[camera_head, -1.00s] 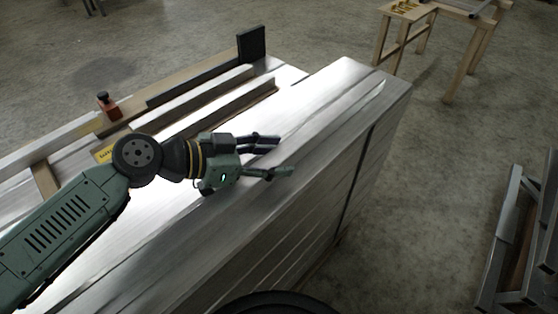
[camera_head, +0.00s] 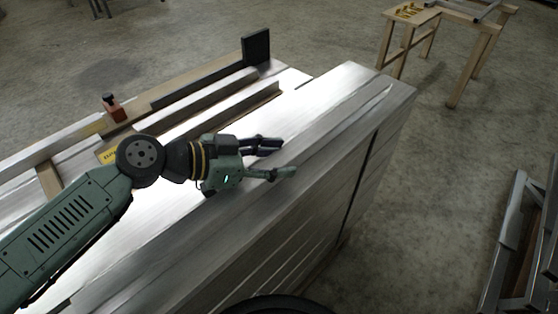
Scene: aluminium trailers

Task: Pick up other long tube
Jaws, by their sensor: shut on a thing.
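A long aluminium tube (camera_head: 345,119) lies along the top of a large stack of aluminium profiles (camera_head: 330,205), near its right edge. It runs from the far right corner down towards the near left. My gripper (camera_head: 287,158) is over the top of the stack, with one dark finger on the far side and one green finger on the near side. The fingers stand apart with the tube's silvery metal between them, and they are shut on it. The exact contact is hard to see against the shiny metal. My forearm covers part of the stack at the left.
Other profiles and a dark-ended beam (camera_head: 257,47) lie behind the gripper. A small red tool (camera_head: 115,108) stands at the left. A wooden trestle (camera_head: 440,30) is at the upper right, and a metal frame (camera_head: 522,235) at the lower right. Open concrete floor lies between them.

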